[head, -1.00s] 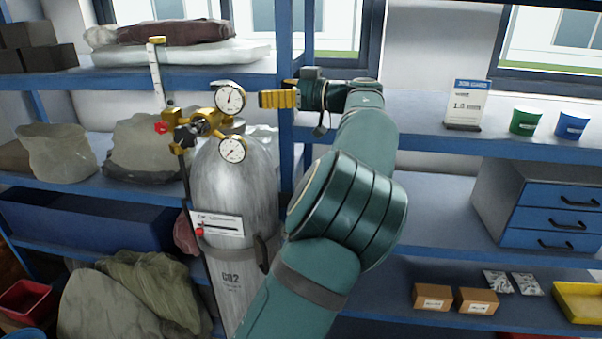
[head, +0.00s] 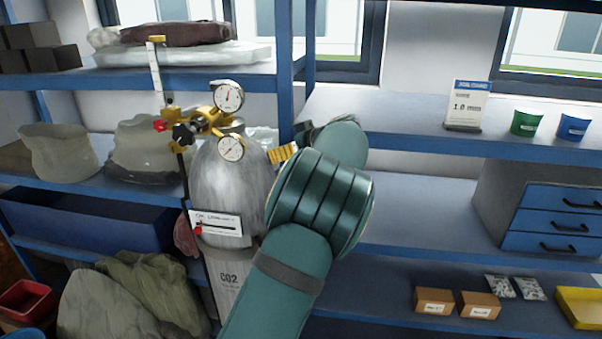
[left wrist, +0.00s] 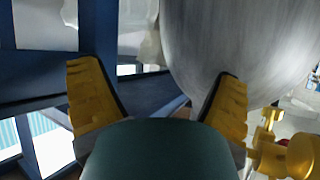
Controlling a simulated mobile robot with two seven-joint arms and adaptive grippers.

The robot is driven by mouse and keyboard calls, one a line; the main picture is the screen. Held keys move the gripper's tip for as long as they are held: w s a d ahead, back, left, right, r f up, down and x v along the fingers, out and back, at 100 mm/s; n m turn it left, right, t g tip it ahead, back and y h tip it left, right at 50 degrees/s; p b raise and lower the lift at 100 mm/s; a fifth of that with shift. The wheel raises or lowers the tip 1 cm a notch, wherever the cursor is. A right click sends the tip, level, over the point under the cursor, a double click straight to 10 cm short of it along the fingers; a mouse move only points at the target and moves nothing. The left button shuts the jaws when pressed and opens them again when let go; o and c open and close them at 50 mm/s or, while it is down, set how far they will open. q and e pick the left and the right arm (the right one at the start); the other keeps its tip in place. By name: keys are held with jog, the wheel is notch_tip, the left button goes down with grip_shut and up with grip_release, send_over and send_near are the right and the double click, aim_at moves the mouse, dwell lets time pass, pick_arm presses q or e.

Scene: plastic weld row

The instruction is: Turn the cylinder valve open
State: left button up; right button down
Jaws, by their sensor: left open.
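The grey CO2 cylinder (head: 228,190) stands upright in front of the shelves. On its top is gold valve and regulator fitting (head: 205,120) with a black knob (head: 183,135), a small red knob (head: 160,126) and two round gauges (head: 228,97). My left gripper (head: 282,153) is just right of the cylinder's shoulder, below the upper gauge, partly hidden by its own arm. In the left wrist view its yellow fingers (left wrist: 158,72) are spread and empty. The cylinder (left wrist: 240,40) fills the upper right there, with gold fittings (left wrist: 268,150) at the lower right. My right gripper is not in view.
A blue shelf post (head: 285,90) stands close behind the gripper. Blue shelves (head: 420,135) hold a sign (head: 467,105), a green cup (head: 526,121) and a blue cup (head: 572,126). A label (head: 216,224) hangs on the cylinder. Sacks (head: 145,150) lie to the left.

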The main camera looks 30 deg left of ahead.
pick_arm(q)
notch_tip(320, 180, down, 6)
jog(key=w+d+m+t+h, duration=0.1)
jog(key=w+d+h, duration=0.1)
jog(key=h, duration=0.1)
jog(key=shift+w+d+f+t, duration=0.15)
jog(key=shift+w+f+t, duration=0.05)
jog(key=shift+w+t, duration=0.1)
jog(key=shift+s+b, duration=0.1)
jog(key=shift+b, duration=0.2)
jog(key=shift+c, duration=0.2)
